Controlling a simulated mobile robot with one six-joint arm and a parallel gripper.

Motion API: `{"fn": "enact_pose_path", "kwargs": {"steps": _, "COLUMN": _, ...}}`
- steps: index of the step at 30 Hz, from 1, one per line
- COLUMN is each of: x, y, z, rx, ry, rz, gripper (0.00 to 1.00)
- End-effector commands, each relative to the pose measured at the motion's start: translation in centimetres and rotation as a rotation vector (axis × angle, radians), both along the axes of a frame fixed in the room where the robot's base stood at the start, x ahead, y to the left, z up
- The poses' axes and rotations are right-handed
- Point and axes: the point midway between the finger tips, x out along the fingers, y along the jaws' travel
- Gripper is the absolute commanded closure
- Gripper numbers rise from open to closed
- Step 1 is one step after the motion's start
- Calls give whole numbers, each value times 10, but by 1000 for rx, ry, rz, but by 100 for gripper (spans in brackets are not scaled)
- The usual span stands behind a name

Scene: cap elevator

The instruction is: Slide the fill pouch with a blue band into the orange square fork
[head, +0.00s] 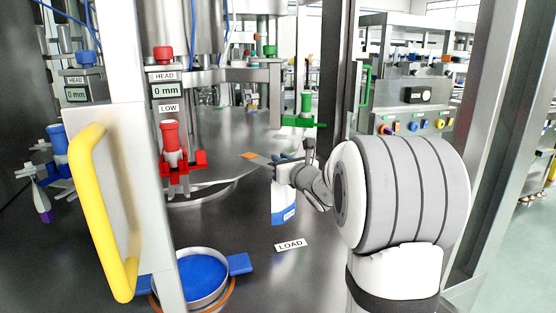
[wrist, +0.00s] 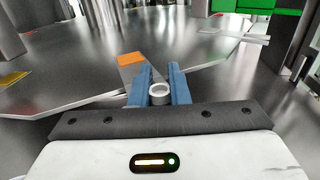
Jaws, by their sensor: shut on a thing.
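The fill pouch with a blue band (head: 284,206) is white and hangs upright below my gripper (head: 286,165), above the dark deck near the LOAD label. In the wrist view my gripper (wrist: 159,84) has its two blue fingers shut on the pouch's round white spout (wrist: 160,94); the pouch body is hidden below. The fork with the orange square (head: 249,156) lies just left of and beyond the pouch. In the wrist view its orange square (wrist: 130,58) sits on a grey plate just ahead and left of the fingers. Spout and fork look apart, but the exact gap is unclear.
A red fork station (head: 180,165) holds a red-capped container at the left. A green fork (head: 301,121) is at the back. A yellow handle (head: 100,210) on a post and a round blue-based dish (head: 203,278) are at the front left. The LOAD label (head: 290,244) lies on open deck.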

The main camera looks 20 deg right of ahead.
Motion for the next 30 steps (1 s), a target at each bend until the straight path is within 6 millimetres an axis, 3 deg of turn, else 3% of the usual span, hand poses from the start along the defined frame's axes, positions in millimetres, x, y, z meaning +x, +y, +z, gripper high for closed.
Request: {"fn": "enact_pose_path", "kwargs": {"steps": 30, "x": -43, "y": -25, "z": 0, "rx": 0, "ry": 0, "rz": 0, "gripper": 100}}
